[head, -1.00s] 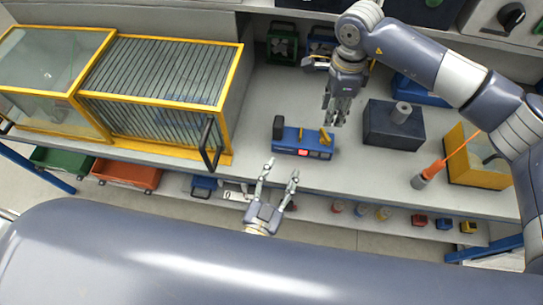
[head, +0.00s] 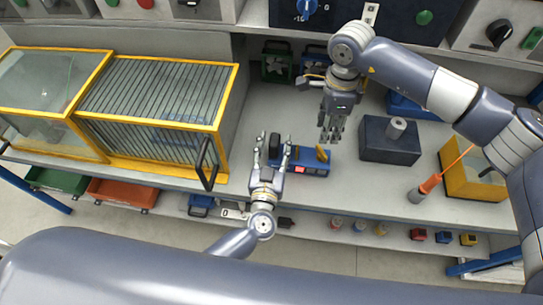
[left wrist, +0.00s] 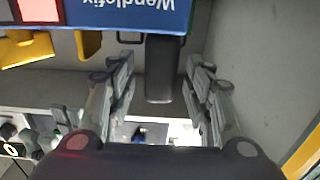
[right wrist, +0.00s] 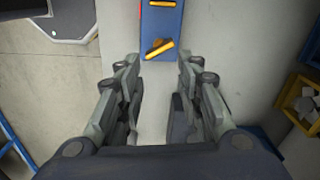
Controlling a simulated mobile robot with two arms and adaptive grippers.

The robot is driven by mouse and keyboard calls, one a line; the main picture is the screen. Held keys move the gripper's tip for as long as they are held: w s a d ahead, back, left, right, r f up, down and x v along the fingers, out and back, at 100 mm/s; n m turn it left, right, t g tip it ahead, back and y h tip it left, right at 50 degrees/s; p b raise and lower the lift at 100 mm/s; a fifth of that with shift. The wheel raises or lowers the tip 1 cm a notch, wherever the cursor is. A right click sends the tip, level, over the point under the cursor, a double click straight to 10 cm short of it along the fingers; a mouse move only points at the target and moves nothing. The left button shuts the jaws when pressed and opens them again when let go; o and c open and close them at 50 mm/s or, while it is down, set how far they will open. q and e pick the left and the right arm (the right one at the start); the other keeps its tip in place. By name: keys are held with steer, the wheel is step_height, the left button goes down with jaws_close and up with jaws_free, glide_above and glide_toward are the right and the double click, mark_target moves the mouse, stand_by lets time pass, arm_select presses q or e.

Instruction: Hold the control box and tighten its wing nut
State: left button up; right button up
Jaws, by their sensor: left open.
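The blue control box (head: 312,170) lies on the bench in the head view, with a red patch on its front and a yellow wing nut (head: 321,154) at its right end. A dark grip (head: 274,148) stands at its left end. My left gripper (head: 274,138) is open, with its fingers either side of the dark grip. In the left wrist view, the grip (left wrist: 162,70) shows between the spread fingers, apart from both. My right gripper (head: 329,138) points down behind the box. In the right wrist view it is open and empty, with the wing nut (right wrist: 160,49) ahead of its fingertips.
A yellow-framed cage (head: 160,90) with a black handle stands left of the box. A dark block with a grey cylinder (head: 397,128) and an orange-handled tool (head: 424,189) stand to the right. Bare bench lies between box and block.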

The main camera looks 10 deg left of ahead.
mark_target(322, 151)
arm_select(q)
steer(key=shift+w, duration=0.55)
jaws_close()
arm_select(e)
steer(key=o, duration=0.5)
steer(key=shift+o, duration=1.1)
steer(key=shift+r+n, duration=0.2)
steer(key=shift+n, duration=0.1)
step_height(322, 151, down, 10)
steer(key=n, duration=0.4)
steer(key=shift+f+n, duration=0.15)
steer(key=shift+n, duration=0.15)
